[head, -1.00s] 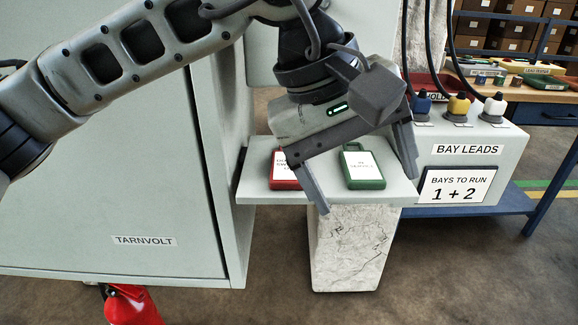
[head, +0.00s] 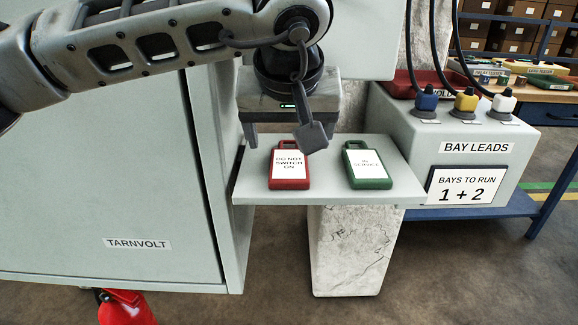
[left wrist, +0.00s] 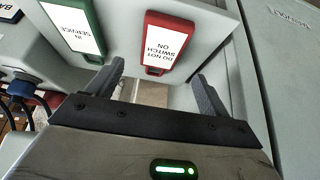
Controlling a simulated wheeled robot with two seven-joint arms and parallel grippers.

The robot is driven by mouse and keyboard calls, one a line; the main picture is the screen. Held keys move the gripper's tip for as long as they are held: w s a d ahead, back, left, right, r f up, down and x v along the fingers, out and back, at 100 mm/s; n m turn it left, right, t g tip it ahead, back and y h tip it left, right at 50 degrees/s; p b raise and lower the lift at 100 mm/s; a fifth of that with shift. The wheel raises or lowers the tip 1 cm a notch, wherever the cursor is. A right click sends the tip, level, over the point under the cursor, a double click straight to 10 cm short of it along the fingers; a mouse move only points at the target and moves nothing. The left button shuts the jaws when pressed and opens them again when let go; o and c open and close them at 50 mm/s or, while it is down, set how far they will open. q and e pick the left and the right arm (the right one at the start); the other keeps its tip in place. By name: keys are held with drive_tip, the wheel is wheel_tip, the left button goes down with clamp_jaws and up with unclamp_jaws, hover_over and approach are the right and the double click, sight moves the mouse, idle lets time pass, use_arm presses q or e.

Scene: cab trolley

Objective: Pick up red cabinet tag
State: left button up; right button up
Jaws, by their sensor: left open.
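The red cabinet tag (head: 289,181) lies flat on a pale shelf (head: 328,195), its white label reading "DO NOT SWITCH ON". In the left wrist view the red tag (left wrist: 155,66) lies ahead of the fingers, nearly centred between them. My left gripper (head: 288,142) is open and empty, above and just behind the red tag in the head view; it also shows in the left wrist view (left wrist: 160,82). A green tag (head: 367,182) labelled "IN SERVICE" lies to the right of the red one, and also shows in the left wrist view (left wrist: 85,48). My right gripper is not in view.
A grey cabinet (head: 110,180) marked "TARNVOLT" stands at the left of the shelf. A box marked "BAY LEADS" (head: 477,147) with coloured plugs stands at the right. A red fire extinguisher (head: 126,308) is below the cabinet. A workbench stands at the back right.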

sight(289, 158)
use_arm(q)
drive_tip(key=shift+x, duration=2.65)
drive_tip(key=shift+w, duration=0.15)
drive_tip(key=c, duration=1.1)
